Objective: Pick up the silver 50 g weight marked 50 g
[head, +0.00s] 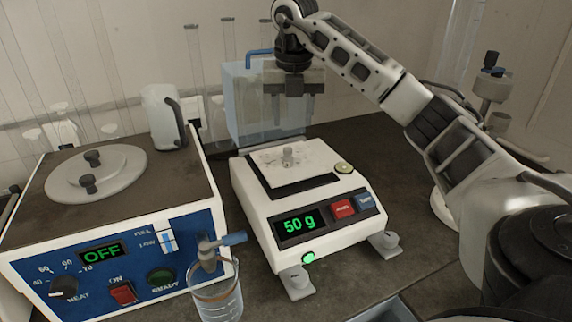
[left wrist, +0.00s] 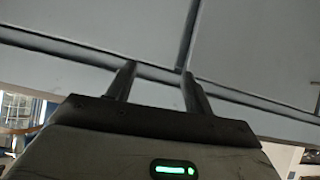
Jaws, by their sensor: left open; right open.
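A clear bluish tank (head: 238,105) stands behind the balance. A blue-fronted heater bath (head: 195,270) is at the left, with a glass beaker (head: 222,300) before it. A white jug (head: 160,112) stands behind. The counter right of the balance is partly clear.

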